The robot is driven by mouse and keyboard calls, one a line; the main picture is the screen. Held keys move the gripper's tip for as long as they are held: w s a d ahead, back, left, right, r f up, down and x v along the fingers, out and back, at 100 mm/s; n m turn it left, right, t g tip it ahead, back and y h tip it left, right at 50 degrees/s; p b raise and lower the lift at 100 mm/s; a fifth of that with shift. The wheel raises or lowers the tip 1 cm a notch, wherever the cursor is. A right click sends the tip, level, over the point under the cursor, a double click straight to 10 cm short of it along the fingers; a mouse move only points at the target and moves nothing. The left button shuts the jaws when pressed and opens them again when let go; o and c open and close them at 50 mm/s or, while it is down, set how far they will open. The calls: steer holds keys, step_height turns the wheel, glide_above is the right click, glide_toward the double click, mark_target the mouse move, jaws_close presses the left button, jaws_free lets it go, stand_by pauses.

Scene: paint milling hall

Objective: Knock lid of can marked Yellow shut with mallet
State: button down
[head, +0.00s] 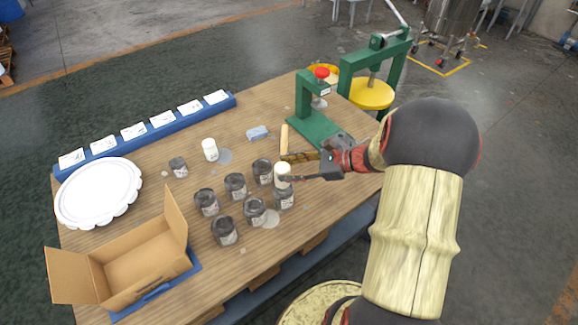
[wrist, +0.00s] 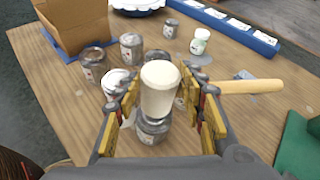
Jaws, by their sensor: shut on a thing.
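My gripper (head: 288,170) is shut on a cream cylinder, which looks like the head of the mallet (wrist: 160,90). It stands between the yellow-padded fingers. A pale wooden handle (wrist: 252,87) lines up with it on the right; a finger hides where they would join. The handle also shows in the head view (head: 284,138). Directly under the cream head is a dark grey can (wrist: 152,130), also visible in the head view (head: 284,200). I cannot tell whether they touch. Several similar labelled cans stand beside it, including one can (head: 224,232) at the front. Which is Yellow is unreadable.
An open cardboard box (head: 135,262) and a white scalloped tray (head: 72,215) are at the left. A blue rack with cards (head: 105,152) lines the back edge. A white bottle (head: 210,150) and grey block (head: 257,133) stand behind the cans. Green presses (head: 303,110) stand at the right.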

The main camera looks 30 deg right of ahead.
step_height(320, 180, down, 3)
steer(key=shift+r+b, duration=0.1)
steer(key=shift+b, duration=0.55)
steer(key=shift+r, duration=0.1)
step_height(320, 180, up, 6)
steer(key=p, duration=0.5)
steer(key=shift+r, duration=0.1)
